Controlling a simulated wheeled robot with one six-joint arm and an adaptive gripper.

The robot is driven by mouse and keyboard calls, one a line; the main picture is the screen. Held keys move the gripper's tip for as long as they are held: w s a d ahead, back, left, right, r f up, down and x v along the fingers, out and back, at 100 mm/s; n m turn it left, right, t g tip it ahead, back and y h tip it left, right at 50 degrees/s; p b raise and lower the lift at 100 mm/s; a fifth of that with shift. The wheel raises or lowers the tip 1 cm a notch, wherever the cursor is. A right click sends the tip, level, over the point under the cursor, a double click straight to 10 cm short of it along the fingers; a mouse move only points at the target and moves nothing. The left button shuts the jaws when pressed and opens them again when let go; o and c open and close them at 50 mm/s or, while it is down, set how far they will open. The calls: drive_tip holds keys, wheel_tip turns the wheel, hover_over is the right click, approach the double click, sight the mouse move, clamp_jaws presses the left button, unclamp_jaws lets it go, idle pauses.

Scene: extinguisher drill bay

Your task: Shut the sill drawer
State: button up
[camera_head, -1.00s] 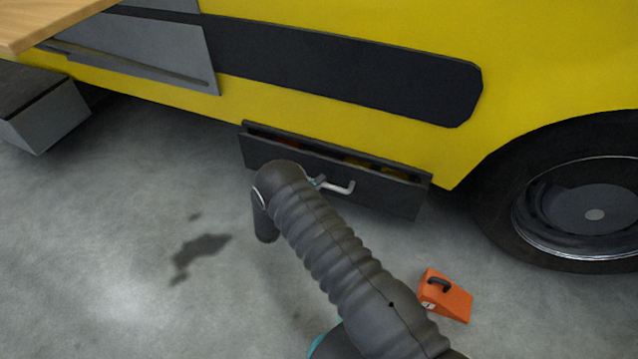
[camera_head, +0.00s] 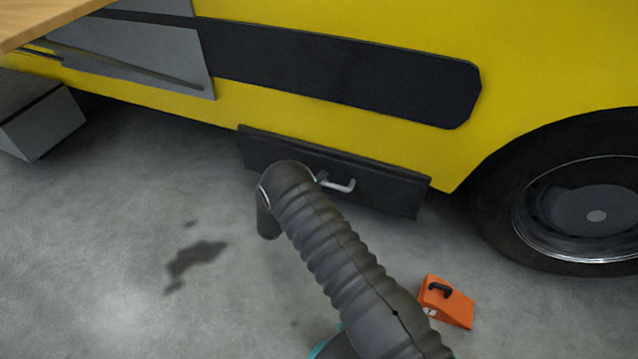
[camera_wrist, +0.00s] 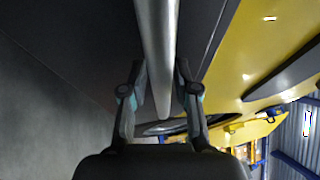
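The sill drawer (camera_head: 385,190) is a dark grey front set low in the yellow vehicle's side. Its top edge sits against the sill, and no opening shows above it. Its pale bar handle (camera_head: 342,186) sticks out at the middle. In the wrist view the handle (camera_wrist: 158,50) runs between the two fingers of my gripper (camera_wrist: 161,70), with a fingertip close against each side. My gripper appears shut on the handle. In the head view my arm hides most of the gripper and part of the drawer front.
An orange wheel chock (camera_head: 446,302) with a black grip lies on the floor at lower right. A wheel (camera_head: 590,215) stands right of the drawer. A wooden surface (camera_head: 40,22) juts in at upper left, above a grey step (camera_head: 42,122). Open floor lies at left.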

drive_tip(key=shift+s+a, duration=0.15)
drive_tip(key=shift+a, duration=0.05)
drive_tip(key=v, duration=1.1)
drive_tip(key=shift+s+a+f, duration=0.15)
drive_tip(key=shift+s+a, duration=0.1)
drive_tip(key=shift+s, duration=0.05)
